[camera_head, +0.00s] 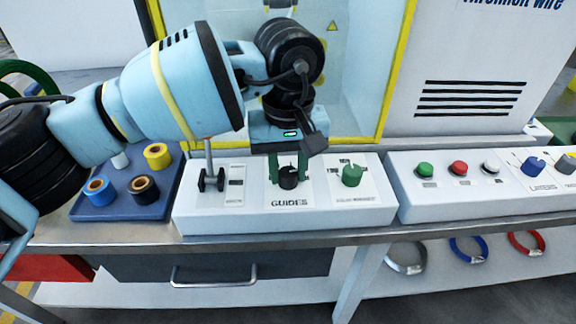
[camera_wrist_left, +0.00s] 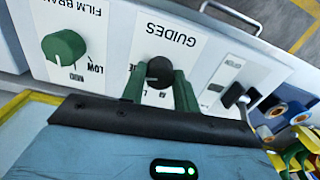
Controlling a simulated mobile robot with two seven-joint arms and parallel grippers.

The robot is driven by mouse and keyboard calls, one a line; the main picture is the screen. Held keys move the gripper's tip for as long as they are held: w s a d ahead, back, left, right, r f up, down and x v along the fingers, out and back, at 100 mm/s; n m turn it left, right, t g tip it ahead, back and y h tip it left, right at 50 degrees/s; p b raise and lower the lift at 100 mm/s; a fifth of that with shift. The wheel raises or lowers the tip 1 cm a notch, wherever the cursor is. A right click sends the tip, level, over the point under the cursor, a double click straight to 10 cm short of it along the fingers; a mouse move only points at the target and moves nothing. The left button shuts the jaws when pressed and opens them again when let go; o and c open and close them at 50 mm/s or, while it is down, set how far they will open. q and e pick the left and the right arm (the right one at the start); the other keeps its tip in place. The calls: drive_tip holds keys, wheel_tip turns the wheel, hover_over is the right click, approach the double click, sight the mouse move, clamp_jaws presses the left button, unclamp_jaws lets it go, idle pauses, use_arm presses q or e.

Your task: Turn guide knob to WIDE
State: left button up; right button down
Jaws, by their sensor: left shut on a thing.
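The guide knob (camera_head: 288,180) is a black round knob on the white panel above the printed word GUIDES. My left gripper (camera_head: 288,172) comes down from above with its green fingers shut on the knob's sides. In the left wrist view the black knob (camera_wrist_left: 159,72) sits between the two green fingertips of my left gripper (camera_wrist_left: 160,88). The label marks around the knob are partly hidden by the fingers, so I cannot read its setting. My right gripper is not in view.
A green knob (camera_head: 352,174) is to the right on the same panel, and a black lever (camera_head: 210,181) to the left. A blue tray (camera_head: 105,208) with tape rolls stands further left. A second panel (camera_head: 440,206) with buttons is at right.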

sight(288, 172)
use_arm(q)
drive_tip(key=shift+r+m, duration=0.15)
drive_tip(key=shift+m, duration=0.15)
drive_tip(key=o, duration=1)
wheel_tip(288, 172, up, 6)
drive_tip(key=shift+r+p, duration=0.1)
drive_tip(key=shift+p, duration=0.2)
drive_tip(key=shift+r, duration=0.75)
